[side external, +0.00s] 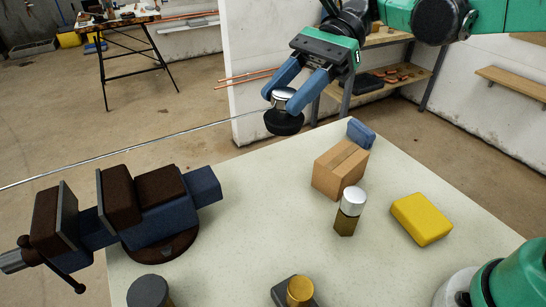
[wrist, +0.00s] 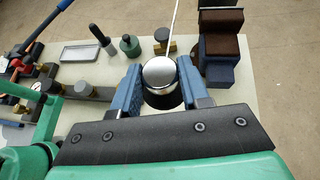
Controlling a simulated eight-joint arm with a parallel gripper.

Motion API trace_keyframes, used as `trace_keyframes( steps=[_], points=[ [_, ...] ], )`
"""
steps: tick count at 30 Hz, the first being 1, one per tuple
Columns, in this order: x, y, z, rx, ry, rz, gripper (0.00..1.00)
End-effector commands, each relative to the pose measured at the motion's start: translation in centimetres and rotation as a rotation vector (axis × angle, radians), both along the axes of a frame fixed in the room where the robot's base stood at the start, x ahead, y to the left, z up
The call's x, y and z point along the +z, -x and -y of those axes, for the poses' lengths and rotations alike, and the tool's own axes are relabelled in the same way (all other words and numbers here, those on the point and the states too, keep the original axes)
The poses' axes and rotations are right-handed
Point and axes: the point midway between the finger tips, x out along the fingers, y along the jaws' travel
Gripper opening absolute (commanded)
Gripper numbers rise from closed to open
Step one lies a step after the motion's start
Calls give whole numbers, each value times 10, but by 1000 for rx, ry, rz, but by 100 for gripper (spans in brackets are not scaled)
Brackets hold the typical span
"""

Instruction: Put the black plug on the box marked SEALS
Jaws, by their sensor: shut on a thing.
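My gripper (side external: 281,101) is shut on the black plug (side external: 284,124), which has a silver top between the blue fingers and a wide black lower part. It is held in the air past the table's far edge. In the wrist view, the plug's round silver top (wrist: 159,72) fills the space between the fingers (wrist: 160,84). A brown cardboard box (side external: 340,169) stands on the table to the right of and below the gripper in the side view. I cannot read any SEALS marking on it. The plug is apart from the box.
A small blue block (side external: 361,133) is behind the box. A silver-topped brass cylinder (side external: 349,211) stands in front, with a yellow block (side external: 421,218) to its right. A large vise (side external: 150,210) takes the table's left. A thin rod (side external: 130,147) crosses behind the vise.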

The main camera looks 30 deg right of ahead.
Motion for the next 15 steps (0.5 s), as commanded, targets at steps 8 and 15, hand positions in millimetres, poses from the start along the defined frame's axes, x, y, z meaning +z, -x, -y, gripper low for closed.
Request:
trace_keyframes(
  steps=[8, 15],
  points=[
    [40, -29, 111, -514, 1, -1, 0],
    [54, -28, 159, -735, -3, 0, 0]
  ],
)
